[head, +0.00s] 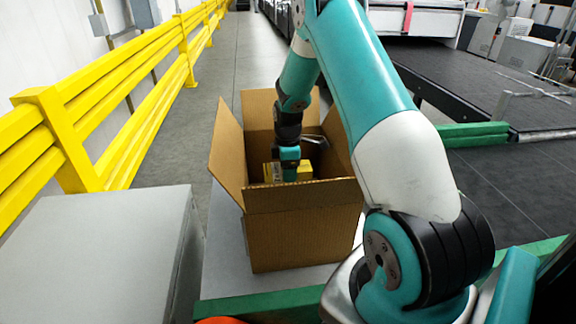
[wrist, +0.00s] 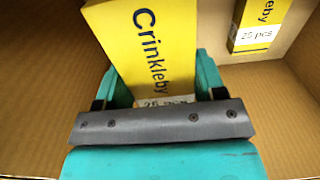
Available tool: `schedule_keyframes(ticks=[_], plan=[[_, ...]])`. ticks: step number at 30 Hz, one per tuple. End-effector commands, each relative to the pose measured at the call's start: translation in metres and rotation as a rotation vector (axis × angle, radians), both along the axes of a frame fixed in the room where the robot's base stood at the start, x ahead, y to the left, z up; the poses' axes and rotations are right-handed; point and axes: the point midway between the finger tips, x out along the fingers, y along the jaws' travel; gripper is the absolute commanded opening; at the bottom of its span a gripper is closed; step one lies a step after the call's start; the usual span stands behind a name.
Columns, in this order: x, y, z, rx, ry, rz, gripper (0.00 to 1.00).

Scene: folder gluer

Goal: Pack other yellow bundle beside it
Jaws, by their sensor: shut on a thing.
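My gripper (wrist: 163,88) is shut on a yellow bundle (wrist: 150,45) marked "Crinkleby", with one teal finger on each side of it. Its lower label is partly hidden behind the gripper's grey bar. A second yellow bundle (wrist: 262,22), with a white "25 pcs" label, is at the upper right of the wrist view, apart from the held one and near the carton wall. In the head view my gripper (head: 288,168) is down inside the open cardboard carton (head: 300,225). Yellow shows on both sides of it, and the carton's front wall hides the lower parts.
The carton's flaps stand open, with one flap (head: 226,150) leaning out to the left. The carton stands on a pale surface with a green edge (head: 262,304). A grey cabinet (head: 100,225) and yellow railing (head: 75,140) are at left. A dark conveyor (head: 490,95) is at right.

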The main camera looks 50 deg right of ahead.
Motion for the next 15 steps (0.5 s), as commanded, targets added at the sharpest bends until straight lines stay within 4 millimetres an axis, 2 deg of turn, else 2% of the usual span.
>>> schedule_keyframes(ticks=[1,15], plan=[[0.000,0.000,-0.012,0.001,0.001,0.000,0.37],[0.000,0.000,-0.069,0.000,0.000,0.000,0.37]])
